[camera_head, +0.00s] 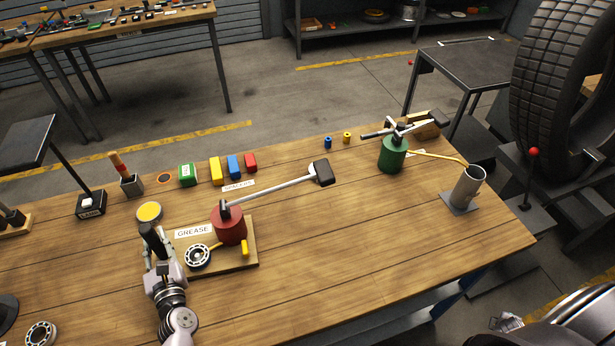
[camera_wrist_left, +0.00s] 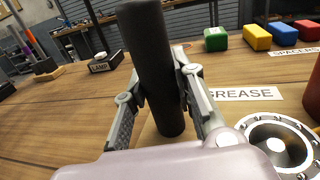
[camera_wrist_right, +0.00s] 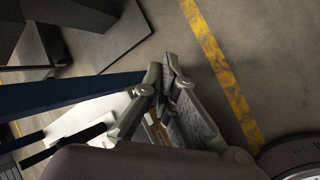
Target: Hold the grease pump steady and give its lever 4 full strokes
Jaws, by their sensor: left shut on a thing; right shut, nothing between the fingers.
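The grease pump is a red cylinder (camera_head: 229,225) on a wooden base board (camera_head: 240,258) beside a GREASE label. Its grey lever (camera_head: 275,187) slopes up to the right and ends in a black grip (camera_head: 322,172). A black upright handle (camera_head: 154,241) stands at the board's left side; it also shows in the left wrist view (camera_wrist_left: 155,65). My left gripper (camera_head: 158,262) is shut around this handle, one finger on each side. My right gripper (camera_wrist_right: 167,82) is shut and empty beyond the table's front edge, away from the pump.
A green can (camera_head: 392,155) with a lever and yellow hose stands at the right, beside a grey metal cup (camera_head: 468,187). Coloured spacer blocks (camera_head: 234,167) lie behind the pump. The table's right front (camera_head: 370,240) is clear. A big tyre (camera_head: 560,80) stands at far right.

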